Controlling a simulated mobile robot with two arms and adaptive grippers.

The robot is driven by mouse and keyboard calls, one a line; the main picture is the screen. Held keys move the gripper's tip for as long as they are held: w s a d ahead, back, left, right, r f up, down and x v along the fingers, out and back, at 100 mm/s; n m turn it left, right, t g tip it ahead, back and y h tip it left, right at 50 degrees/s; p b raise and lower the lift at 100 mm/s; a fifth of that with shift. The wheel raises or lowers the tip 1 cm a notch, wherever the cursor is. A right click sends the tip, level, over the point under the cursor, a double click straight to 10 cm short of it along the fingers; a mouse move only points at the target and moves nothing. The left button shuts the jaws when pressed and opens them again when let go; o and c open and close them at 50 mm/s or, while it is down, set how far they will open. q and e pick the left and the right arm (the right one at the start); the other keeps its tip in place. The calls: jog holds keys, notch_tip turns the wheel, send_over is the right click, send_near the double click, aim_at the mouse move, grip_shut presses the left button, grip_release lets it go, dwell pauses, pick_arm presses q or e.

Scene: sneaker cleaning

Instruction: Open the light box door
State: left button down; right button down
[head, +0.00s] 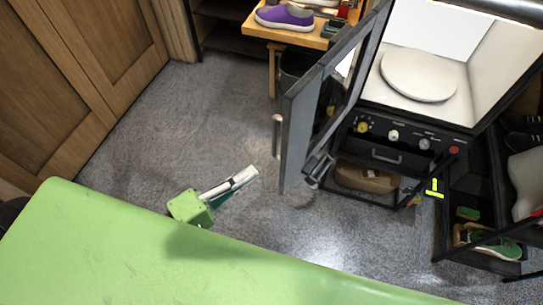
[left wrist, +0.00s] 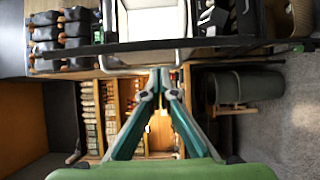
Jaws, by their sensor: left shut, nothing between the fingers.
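The light box (head: 400,122) stands at the upper right of the head view. Its dark-framed door (head: 298,125) is swung well out to the left, so the white interior and round turntable (head: 418,75) show. A pale bar handle (head: 277,136) is on the door's outer face. My left gripper (head: 252,174) is left of and below the door in the picture, apart from the handle. Its fingers meet at the tips in the left wrist view (left wrist: 160,78), with nothing between them. My right gripper is not in view.
A wooden table (head: 313,39) with a purple sneaker (head: 285,18) stands behind the door. A dark rack (head: 470,195) with shoes is right of the box. Wooden cabinet doors (head: 75,65) line the left. Grey floor (head: 170,125) is clear between them and the door.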

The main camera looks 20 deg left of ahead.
pick_arm(q)
jog(key=p+x, duration=0.1)
jog(key=x, duration=0.6)
jog(key=shift+w+d, duration=0.1)
